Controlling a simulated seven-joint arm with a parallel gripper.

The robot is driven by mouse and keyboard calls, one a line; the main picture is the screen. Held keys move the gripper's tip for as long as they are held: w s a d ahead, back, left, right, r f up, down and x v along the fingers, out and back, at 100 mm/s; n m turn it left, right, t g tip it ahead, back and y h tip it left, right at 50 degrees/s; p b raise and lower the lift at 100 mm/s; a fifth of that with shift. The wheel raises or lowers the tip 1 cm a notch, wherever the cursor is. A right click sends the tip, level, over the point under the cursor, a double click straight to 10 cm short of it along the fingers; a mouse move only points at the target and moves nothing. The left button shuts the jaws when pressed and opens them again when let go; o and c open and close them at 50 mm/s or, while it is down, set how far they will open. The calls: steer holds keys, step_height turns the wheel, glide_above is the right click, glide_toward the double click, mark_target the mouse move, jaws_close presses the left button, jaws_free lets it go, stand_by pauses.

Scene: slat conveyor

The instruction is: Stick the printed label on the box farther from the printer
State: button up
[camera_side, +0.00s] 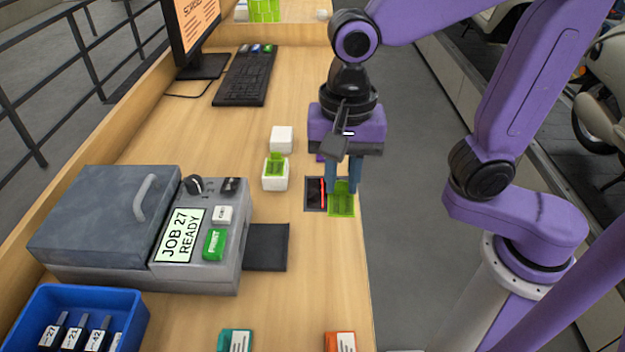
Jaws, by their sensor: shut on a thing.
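My gripper (343,187) points down near the table's right edge, its two blue fingers shut on a bright green label (341,204) with faint dark print. The label is beside a dark square pad (315,200) with a red line; whether it touches the pad or table is unclear. The grey printer (105,215) stands at left, its screen reading "JOB 27 READY", with an empty black tray (268,248) at its right. A teal box (226,341) and an orange box (333,341), each with a white printed patch, are cut off by the bottom edge; the orange one is farther right.
A white block (281,135) stands behind another white block (275,182) bearing a green printed piece. A blue bin (125,300) holds dark numbered items at lower left. A keyboard (245,78) and monitor (195,25) are at the back. The table between tray and front boxes is clear.

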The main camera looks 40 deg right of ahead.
steer(key=shift+s+d+r, duration=0.45)
steer(key=shift+s+d, duration=0.1)
steer(key=shift+s, duration=0.2)
steer(key=w+r, duration=0.1)
steer(key=w, duration=0.8)
glide_toward(282, 128)
steer(key=shift+s+f, duration=0.1)
steer(key=shift+f, duration=2.8)
steer(key=shift+f, duration=0.55)
stand_by(0.7)
steer(key=o, duration=1.1)
